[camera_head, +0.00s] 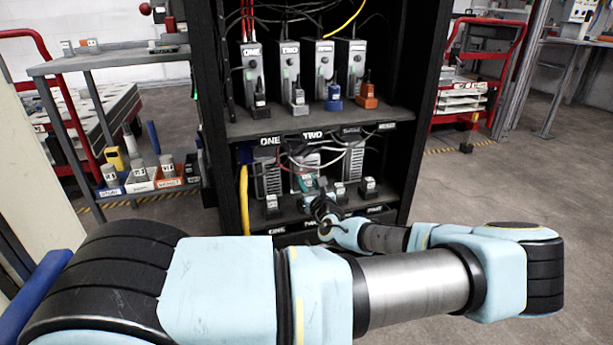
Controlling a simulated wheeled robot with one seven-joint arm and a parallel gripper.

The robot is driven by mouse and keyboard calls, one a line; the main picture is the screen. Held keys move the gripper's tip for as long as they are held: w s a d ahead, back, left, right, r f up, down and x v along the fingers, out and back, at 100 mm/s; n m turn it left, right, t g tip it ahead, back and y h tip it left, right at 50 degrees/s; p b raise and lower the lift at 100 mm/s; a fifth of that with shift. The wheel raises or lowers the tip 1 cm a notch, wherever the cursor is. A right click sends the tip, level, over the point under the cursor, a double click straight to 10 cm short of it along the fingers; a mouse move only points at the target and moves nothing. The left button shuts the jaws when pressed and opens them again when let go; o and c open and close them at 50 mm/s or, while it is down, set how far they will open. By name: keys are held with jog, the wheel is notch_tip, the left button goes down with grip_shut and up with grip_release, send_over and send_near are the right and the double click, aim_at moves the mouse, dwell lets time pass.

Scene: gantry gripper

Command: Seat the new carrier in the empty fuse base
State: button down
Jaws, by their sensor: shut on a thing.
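My gripper (324,203) is inside the cabinet at the lower shelf, seen small and from behind. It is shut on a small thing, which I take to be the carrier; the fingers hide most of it. Small dark blocks with grey tops stand along the shelf front: one left of my gripper (272,205), one close to its right (341,193) and one farther right (368,187). I cannot tell which position is the empty fuse base, or whether the held thing touches a base.
Grey units (250,70) stand on the upper shelf (300,122) with small blocks before them, including a blue one (334,100) and an orange one (367,97). Loose cables (300,158) hang behind my gripper. Cabinet posts flank the shelves. Labelled bins (141,182) sit on the left bench.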

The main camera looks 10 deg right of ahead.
jog(key=shift+f, duration=0.75)
jog(key=shift+p, duration=1.95)
dwell(1.0)
jog(key=shift+f, duration=1.65)
jog(key=c, duration=0.5)
grip_release()
jog(key=s, duration=0.3)
jog(key=s+d+p, duration=0.1)
jog(key=s, duration=0.6)
jog(key=shift+s+d, duration=0.2)
jog(key=shift+s, duration=0.2)
